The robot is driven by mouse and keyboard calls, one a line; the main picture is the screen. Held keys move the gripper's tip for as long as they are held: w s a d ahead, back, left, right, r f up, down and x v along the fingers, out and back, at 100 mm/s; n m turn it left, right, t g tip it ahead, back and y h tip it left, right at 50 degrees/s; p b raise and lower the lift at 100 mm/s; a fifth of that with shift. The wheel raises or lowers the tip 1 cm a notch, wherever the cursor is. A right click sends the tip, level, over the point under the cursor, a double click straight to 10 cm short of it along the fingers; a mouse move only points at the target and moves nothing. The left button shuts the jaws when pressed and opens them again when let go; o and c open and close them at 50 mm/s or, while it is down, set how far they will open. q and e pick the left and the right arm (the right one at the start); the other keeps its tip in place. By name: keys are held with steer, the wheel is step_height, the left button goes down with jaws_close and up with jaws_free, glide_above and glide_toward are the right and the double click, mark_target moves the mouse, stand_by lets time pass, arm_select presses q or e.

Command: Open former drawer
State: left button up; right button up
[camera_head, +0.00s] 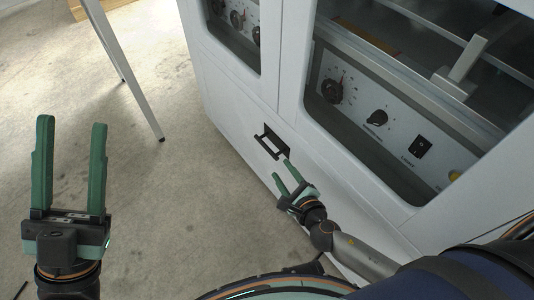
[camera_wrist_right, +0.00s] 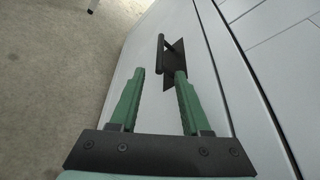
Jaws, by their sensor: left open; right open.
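The box former (camera_head: 232,92) is a large white machine on the right of the head view. Its drawer has a black handle (camera_head: 268,147) on the lower front panel; the handle also shows in the right wrist view (camera_wrist_right: 161,52). The drawer looks shut, its front flush with the panel. My right gripper (camera_head: 281,172) is open and empty, close to the handle. In the right wrist view its green fingertips (camera_wrist_right: 160,75) are just short of the handle, which is not between them. My left gripper (camera_head: 72,122) is open and empty over the floor, away from the machine.
Control panels with knobs (camera_head: 377,118) sit behind windows above the drawer. A metal table leg (camera_head: 128,80) stands on the concrete floor left of the machine.

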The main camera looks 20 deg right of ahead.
mark_target(269, 151)
steer(key=b+x, duration=0.3)
steer(key=x, duration=0.9)
steer(key=shift+w+a+b, duration=0.1)
steer(key=shift+a+b, duration=0.05)
steer(key=shift+b, duration=0.15)
arm_select(q)
step_height(269, 151, down, 4)
steer(key=shift+w+d+r+n, duration=0.1)
steer(key=shift+d+n, duration=0.05)
steer(key=shift+n, duration=0.35)
arm_select(e)
jaws_close()
